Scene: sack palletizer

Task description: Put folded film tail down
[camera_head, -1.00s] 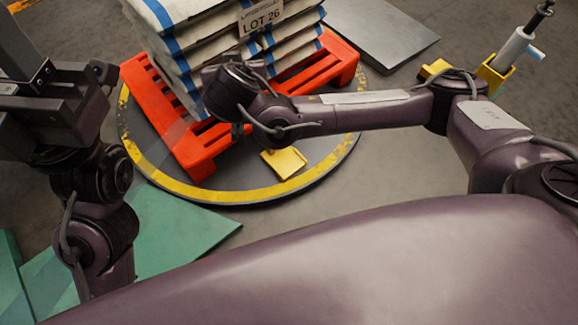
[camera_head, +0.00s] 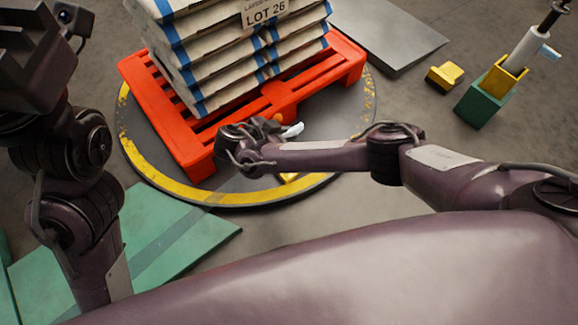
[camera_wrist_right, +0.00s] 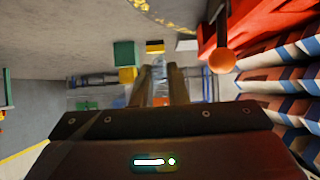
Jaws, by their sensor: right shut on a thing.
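The stretch film (camera_wrist_right: 95,95) shows as a faint see-through sheet across the fingers of my right gripper (camera_wrist_right: 158,85) in the right wrist view. The fingers are close together, shut on what looks like the film tail; its folds are too unclear to tell. In the head view my right gripper faces away beside the pallet's near corner, its fingers mostly hidden by the wrist. A small pale piece (camera_head: 292,130) shows just past it. My left gripper (camera_head: 75,18) is at the top left, partly cut off, and its jaws are unclear. Stacked sacks (camera_head: 215,50) stand on the red pallet (camera_head: 190,135).
The pallet stands on a round turntable (camera_head: 175,188) with a yellow rim. An orange knob (camera_wrist_right: 222,61) is close beside my right gripper. A grey plate (camera_head: 390,35), a yellow block (camera_head: 445,75) and a green stand (camera_head: 483,103) are at right. A green sheet (camera_head: 165,240) lies front left.

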